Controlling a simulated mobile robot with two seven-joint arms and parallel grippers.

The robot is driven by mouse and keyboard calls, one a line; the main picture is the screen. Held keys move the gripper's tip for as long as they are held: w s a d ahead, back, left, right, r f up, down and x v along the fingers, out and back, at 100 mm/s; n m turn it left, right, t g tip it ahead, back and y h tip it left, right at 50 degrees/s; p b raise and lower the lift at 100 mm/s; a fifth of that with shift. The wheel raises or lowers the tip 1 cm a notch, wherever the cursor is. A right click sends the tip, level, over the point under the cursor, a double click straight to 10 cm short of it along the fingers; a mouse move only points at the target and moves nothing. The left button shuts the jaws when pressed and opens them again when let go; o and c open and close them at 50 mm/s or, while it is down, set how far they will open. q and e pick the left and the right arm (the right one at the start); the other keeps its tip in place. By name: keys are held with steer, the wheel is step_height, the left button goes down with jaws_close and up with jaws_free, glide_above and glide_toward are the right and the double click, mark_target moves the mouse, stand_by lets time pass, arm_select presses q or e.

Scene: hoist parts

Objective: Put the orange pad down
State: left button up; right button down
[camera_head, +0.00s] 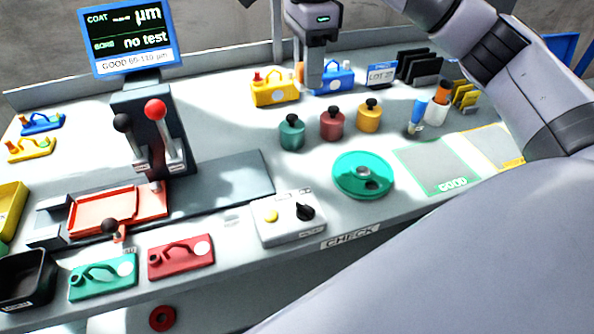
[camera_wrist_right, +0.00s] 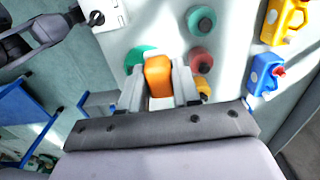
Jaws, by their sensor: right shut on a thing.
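The orange pad (camera_wrist_right: 158,76) is a small rounded block between the two grey fingers of my right gripper (camera_wrist_right: 160,88) in the right wrist view. The fingers are shut on it. In the head view my right gripper (camera_head: 314,78) points down over the back of the bench, in front of the blue hoist part (camera_head: 339,76). An orange sliver (camera_head: 299,72) shows beside its finger there and seems to be the pad. The pad's underside is hidden. My left gripper cannot be made out; a dark grey arm part of mine shows at the wrist view's upper left.
Green (camera_head: 291,134), red (camera_head: 332,124) and yellow (camera_head: 369,116) bottles stand in front of the gripper. A round green dish (camera_head: 352,190), a GOOD mat (camera_head: 412,155) and a switch box (camera_head: 284,229) lie nearer. A yellow hoist part (camera_head: 275,94) is just left. Bare bench surface lies between them.

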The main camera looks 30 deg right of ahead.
steer(key=shift+f, duration=0.1)
steer(key=b, duration=0.4)
glide_above(305, 169)
step_height(305, 169, down, 14)
steer(key=shift+f, duration=0.25)
arm_select(q)
steer(key=shift+w+d+f, duration=0.15)
steer(key=shift+f, duration=0.45)
steer(key=shift+w+d+f, duration=0.1)
steer(key=shift+d+f, duration=0.05)
steer(key=shift+f, duration=0.4)
arm_select(e)
steer(key=shift+f, duration=2.6)
steer(key=shift+f, duration=0.15)
steer(key=c, duration=0.8)
jaws_free()
